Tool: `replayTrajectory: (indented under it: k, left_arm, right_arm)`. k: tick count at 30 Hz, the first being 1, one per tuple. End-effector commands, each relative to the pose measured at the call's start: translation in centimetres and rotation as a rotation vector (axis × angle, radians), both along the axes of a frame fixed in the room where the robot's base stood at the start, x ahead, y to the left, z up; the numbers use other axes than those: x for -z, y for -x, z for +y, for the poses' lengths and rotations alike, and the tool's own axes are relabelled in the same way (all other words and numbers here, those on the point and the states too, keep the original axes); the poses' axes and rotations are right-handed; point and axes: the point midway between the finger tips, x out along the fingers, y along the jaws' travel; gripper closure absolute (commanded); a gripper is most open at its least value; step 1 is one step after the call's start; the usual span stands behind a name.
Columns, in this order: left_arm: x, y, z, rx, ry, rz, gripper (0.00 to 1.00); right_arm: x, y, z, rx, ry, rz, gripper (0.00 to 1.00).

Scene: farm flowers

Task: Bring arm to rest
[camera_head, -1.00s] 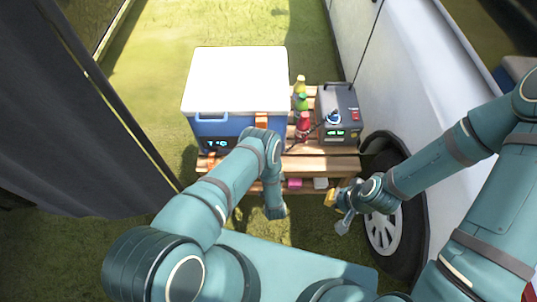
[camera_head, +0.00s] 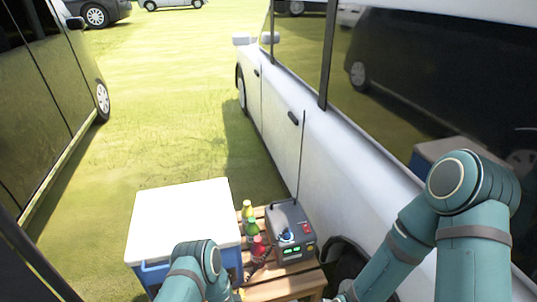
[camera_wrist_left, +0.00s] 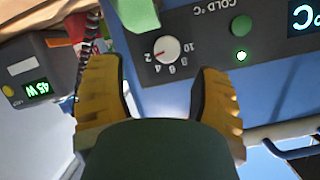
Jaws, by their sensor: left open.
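My left arm comes in from the bottom left in the head view, in front of the cooler box (camera_head: 185,215) with its white lid and blue body. In the left wrist view my left gripper (camera_wrist_left: 160,95) has its two yellow-padded fingers spread wide, with nothing between them. My right arm bends down at the right, beside the white van. Its gripper is cut off by the bottom edge.
A wooden slatted table (camera_head: 290,288) carries the cooler, several bottles (camera_head: 252,230) and a grey power unit (camera_head: 290,235). The white van (camera_head: 330,170) stands close on the right. A dark vehicle (camera_head: 50,110) is at the left, with open grass (camera_head: 165,110) between.

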Motion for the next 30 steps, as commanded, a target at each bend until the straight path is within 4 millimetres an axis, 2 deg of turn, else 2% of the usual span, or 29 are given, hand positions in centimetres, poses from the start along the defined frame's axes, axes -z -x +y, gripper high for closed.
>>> replayTrajectory:
  k: [1, 4, 8, 11, 15, 21, 25, 30]
  left_arm:
    - [-1.0, -0.3, 0.1, -0.001, 0.073, 0.054, 0.35]
    - [-2.5, 0.4, -0.2, 0.003, 0.225, 0.179, 0.35]
    - [-5.0, 2.4, -1.1, 0.008, 0.408, 0.346, 0.35]
    - [-7.4, 4.9, -2.0, 0.009, 0.537, 0.479, 0.35]
    - [-11.3, 9.6, -3.2, 0.010, 0.686, 0.674, 0.35]
    - [-15.8, 16.1, -4.3, 0.005, 0.799, 0.894, 0.35]
    - [-17.1, 18.4, -4.5, 0.001, 0.824, 0.966, 0.35]
    - [-17.4, 18.9, -4.5, 0.000, 0.829, 0.983, 0.35]
  right_arm:
    - [0.0, 0.0, 0.0, 0.000, 0.000, 0.000, 1.00]
    - [0.0, 0.0, 0.0, 0.000, 0.000, 0.000, 1.00]
    - [0.0, 0.0, 0.0, 0.000, 0.000, 0.000, 1.00]
    - [0.0, 0.0, 0.0, 0.000, 0.000, 0.000, 1.00]
    - [0.0, 0.0, 0.0, 0.000, 0.000, 0.000, 1.00]
    - [0.0, 0.0, 0.0, 0.000, 0.000, 0.000, 1.00]
    - [0.0, 0.0, 0.0, 0.000, 0.000, 0.000, 1.00]
    - [0.0, 0.0, 0.0, 0.000, 0.000, 0.000, 1.00]
